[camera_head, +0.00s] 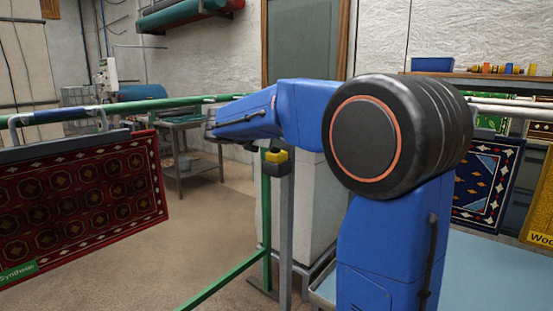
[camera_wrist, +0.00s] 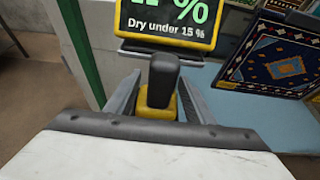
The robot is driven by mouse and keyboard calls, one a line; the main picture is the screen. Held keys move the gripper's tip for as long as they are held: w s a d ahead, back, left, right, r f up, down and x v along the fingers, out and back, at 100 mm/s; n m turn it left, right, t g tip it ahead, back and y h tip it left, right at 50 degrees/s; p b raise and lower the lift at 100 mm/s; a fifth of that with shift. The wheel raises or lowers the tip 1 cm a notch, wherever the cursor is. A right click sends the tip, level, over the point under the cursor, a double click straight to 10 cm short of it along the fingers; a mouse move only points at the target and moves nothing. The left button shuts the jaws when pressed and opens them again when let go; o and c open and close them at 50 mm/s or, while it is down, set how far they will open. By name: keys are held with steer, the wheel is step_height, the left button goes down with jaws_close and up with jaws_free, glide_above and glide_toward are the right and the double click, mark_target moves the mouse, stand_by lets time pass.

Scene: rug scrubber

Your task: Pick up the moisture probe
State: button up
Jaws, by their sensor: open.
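In the wrist view, a probe with a black upright handle (camera_wrist: 163,75) and a yellow base (camera_wrist: 156,108) stands between the two grey fingers of my gripper (camera_wrist: 160,98). The fingers are open, with one on each side of it. I cannot tell if either touches it. The probe's lower part is hidden by the dark bar in front. In the head view, a yellow and black piece (camera_head: 277,156) sits atop a grey post below my blue arm; I cannot tell if it is the same probe. My gripper is not clearly seen there.
A screen reading "Dry under 15 %" (camera_wrist: 168,22) stands just behind the probe. A green post (camera_wrist: 80,45) rises at its left. Rugs (camera_wrist: 275,58) hang at the right. In the head view, a red rug (camera_head: 85,198) hangs at left and a metal table (camera_head: 187,160) stands behind.

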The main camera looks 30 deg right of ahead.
jaws_close()
steer(key=shift+r, duration=0.1)
